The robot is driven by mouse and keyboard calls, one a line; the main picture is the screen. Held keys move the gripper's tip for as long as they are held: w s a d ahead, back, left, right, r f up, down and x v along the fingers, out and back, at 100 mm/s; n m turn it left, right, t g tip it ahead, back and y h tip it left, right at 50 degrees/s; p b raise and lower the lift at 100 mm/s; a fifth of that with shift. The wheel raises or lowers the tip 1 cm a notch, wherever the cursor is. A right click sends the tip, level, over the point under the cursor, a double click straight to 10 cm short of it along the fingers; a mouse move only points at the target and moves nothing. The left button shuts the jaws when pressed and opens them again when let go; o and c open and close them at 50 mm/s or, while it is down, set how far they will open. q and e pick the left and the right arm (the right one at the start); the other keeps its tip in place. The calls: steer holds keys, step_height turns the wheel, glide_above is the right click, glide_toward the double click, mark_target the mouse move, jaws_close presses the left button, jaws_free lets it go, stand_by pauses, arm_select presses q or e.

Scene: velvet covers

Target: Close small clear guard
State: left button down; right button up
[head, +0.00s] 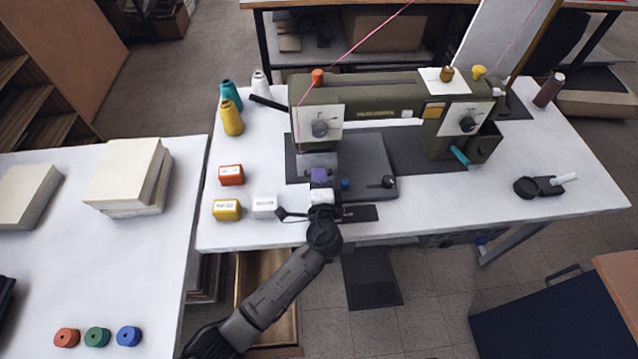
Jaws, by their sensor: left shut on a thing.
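The olive-green sewing machine (372,100) stands on the white table, with its needle head at the left end. My left gripper (321,188) reaches up from the front edge to just below the needle head, at the grey machine bed (365,165). It is shut on a small part there, which appears to be the clear guard. The guard is too small and see-through to make out, and the gripper covers much of it, so its angle cannot be told. A purple part (318,174) sits just above the fingertips. My right gripper is not in view.
A dark knob (388,182) is on the bed's right. The table's right front is mostly clear, with a black holder (526,187).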

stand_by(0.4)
arm_select(q)
steer(key=c, duration=1.2)
jaws_free()
steer(key=shift+s+d, duration=0.1)
steer(key=shift+s, duration=0.5)
steer(key=s, duration=0.3)
steer(key=s+d+p, duration=0.1)
steer(key=s, duration=0.3)
steer(key=s+d+p, duration=0.1)
steer(key=s, duration=0.3)
steer(key=shift+s+f, duration=0.1)
steer(key=shift+f, duration=0.05)
steer(key=shift+s+d, duration=0.1)
steer(key=shift+s, duration=0.55)
